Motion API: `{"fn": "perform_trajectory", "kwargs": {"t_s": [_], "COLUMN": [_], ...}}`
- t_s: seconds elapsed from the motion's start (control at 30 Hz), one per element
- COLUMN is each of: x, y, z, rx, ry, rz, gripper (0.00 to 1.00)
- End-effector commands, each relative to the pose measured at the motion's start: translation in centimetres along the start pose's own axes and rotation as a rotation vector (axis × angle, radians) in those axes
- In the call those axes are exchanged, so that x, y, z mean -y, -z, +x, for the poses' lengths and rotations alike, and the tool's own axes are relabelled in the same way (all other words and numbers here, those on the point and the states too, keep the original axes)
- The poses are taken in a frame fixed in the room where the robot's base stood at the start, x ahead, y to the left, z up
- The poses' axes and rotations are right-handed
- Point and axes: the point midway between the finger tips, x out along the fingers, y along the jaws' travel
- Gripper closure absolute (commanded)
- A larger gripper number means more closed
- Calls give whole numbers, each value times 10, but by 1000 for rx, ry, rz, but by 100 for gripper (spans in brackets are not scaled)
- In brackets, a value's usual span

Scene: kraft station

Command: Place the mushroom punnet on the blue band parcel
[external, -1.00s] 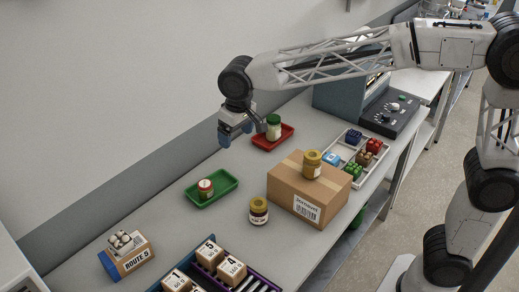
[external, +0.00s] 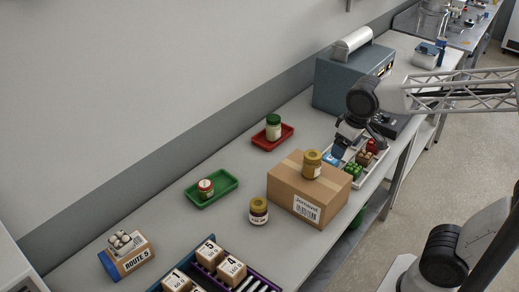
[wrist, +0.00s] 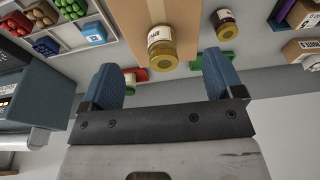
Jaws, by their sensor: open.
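The mushroom punnet (external: 125,241), with several pale round caps, rests on top of the blue band parcel (external: 128,263) at the lower left of the external view. The parcel is brown cardboard with a blue band reading "ROUTE 5". The punnet's lower part is hard to make out. My gripper (external: 341,146) is far from both, over the sectioned tray at the right. In the wrist view my gripper (wrist: 162,82) is open, with nothing between its blue fingers. The parcel (wrist: 303,49) shows at the right edge there.
A large carton (external: 300,203) with a yellow-lidded jar (external: 312,165) on top stands mid-bench. A jar (external: 259,211), a green tray (external: 222,196), a red tray (external: 285,136) and the sectioned tray (external: 376,166) lie around it. Boxes fill a dark rack (external: 247,283) in front.

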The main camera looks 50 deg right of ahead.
Motion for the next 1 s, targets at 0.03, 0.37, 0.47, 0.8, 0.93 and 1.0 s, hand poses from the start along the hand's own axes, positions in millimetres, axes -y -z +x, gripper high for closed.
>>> {"fn": "perform_trajectory", "kwargs": {"t_s": [0.03,0.37,0.47,0.8,0.93,1.0], "x": [-8,-38,-42,-45,-45,-45], "y": [-15,-93,-106,-114,-114,-114], "z": [2,25,30,33,33,33], "rx": [-6,-31,-36,-38,-38,-38], "ry": [-3,-17,-20,-22,-22,-21], "rz": [4,3,2,1,1,1], "gripper": [13,13,13,13,13,13]}}
